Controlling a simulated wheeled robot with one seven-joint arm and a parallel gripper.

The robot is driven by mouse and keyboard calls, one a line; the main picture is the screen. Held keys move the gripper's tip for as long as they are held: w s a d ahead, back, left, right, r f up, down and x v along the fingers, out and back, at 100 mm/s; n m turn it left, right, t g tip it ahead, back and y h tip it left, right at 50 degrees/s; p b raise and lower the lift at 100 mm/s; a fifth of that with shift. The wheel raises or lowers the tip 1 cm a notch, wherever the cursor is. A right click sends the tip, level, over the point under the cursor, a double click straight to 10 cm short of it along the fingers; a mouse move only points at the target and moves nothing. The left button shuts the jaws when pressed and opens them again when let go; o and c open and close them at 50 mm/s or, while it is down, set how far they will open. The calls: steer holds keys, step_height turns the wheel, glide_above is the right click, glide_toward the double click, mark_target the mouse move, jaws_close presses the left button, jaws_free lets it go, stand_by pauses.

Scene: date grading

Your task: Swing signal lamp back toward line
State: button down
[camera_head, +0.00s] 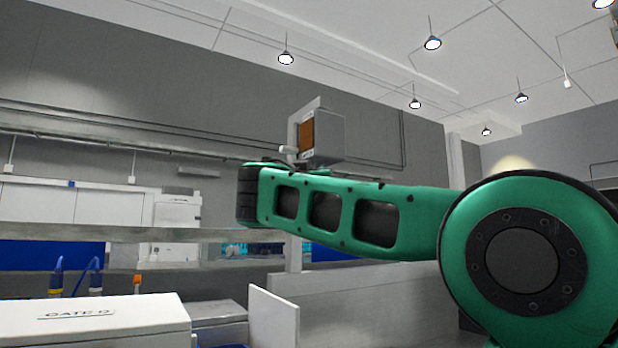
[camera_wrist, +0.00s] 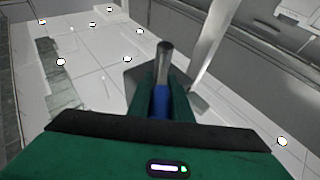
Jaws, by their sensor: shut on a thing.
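The signal lamp (camera_head: 328,137) is a grey box with an orange-brown face turned to the left, standing above my green arm in the head view. A pale bracket or plate shows behind its left side, and a short white stub sticks out at its lower left. In the wrist view my gripper (camera_wrist: 163,103) has its green fingers closed around a bar with a blue part and a grey round end (camera_wrist: 164,52), which seems to be the lamp's handle. A grey boxy shape (camera_wrist: 133,84) lies behind the fingers, likely the lamp housing. My arm hides the gripper in the head view.
A white post (camera_wrist: 214,42) rises close to the right of the fingers in the wrist view. A white box marked GATE D (camera_head: 90,325) stands at lower left, with a white upright panel (camera_head: 273,318) to its right. A grey rail (camera_head: 100,232) crosses behind.

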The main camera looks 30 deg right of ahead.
steer(key=shift+w+a+f, duration=0.1)
steer(key=shift+w+f, duration=0.05)
steer(key=shift+w, duration=0.05)
steer(key=c, duration=1.6)
jaws_free()
steer(key=shift+a, duration=0.1)
steer(key=shift+s, duration=0.1)
steer(key=v, duration=1)
steer(key=shift+s+a+f, duration=0.1)
steer(key=shift+s+a, duration=0.05)
steer(key=shift+a, duration=0.1)
